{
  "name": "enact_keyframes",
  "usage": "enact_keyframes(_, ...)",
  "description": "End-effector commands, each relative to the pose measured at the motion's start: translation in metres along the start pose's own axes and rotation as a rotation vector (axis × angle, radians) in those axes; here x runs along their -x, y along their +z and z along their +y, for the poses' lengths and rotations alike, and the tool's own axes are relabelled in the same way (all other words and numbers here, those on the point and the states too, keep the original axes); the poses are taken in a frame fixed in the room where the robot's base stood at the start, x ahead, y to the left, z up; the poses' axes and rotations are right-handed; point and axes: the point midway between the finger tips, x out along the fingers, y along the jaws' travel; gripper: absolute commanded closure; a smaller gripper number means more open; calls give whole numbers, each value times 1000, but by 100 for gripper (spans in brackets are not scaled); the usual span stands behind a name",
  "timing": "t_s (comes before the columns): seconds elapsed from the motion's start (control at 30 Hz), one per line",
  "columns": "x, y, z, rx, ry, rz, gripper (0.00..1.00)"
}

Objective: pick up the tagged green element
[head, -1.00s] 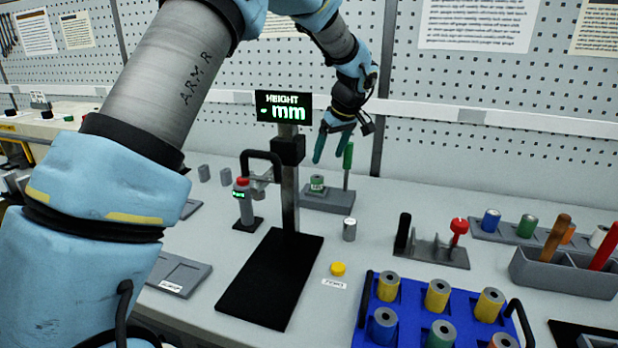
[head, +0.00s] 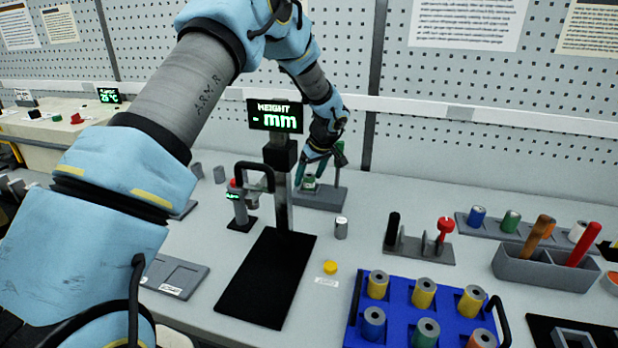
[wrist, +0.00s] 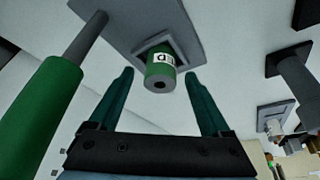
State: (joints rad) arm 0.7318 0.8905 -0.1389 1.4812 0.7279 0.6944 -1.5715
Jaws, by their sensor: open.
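The tagged green element is a short green cylinder (wrist: 161,70) with a white tag and a dark centre hole. It sits in a square seat on a grey base plate (head: 322,201). In the head view the green element (head: 309,183) is partly hidden by my fingers. My gripper (wrist: 161,80) is open and empty, its two dark teal fingers pointing at the element, one to each side of it in the wrist view. I cannot tell whether the fingertips reach past its end. In the head view my gripper (head: 319,177) is just over the base plate.
A green-handled rod (wrist: 50,115) stands close beside my gripper on the same base. The height gauge (head: 279,195) with its black plate is nearby on the left. A small grey cylinder (head: 341,228) stands in front. A blue tray (head: 396,312) of spindles is further right.

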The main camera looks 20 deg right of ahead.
Motion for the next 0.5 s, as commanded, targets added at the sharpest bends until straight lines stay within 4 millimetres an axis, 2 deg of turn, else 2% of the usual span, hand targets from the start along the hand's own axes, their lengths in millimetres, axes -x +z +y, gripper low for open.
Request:
enact_keyframes(0.3,-6,0,0,0,1,0,18)
enact_keyframes(0.5,-6,0,0,0,1,0,41)
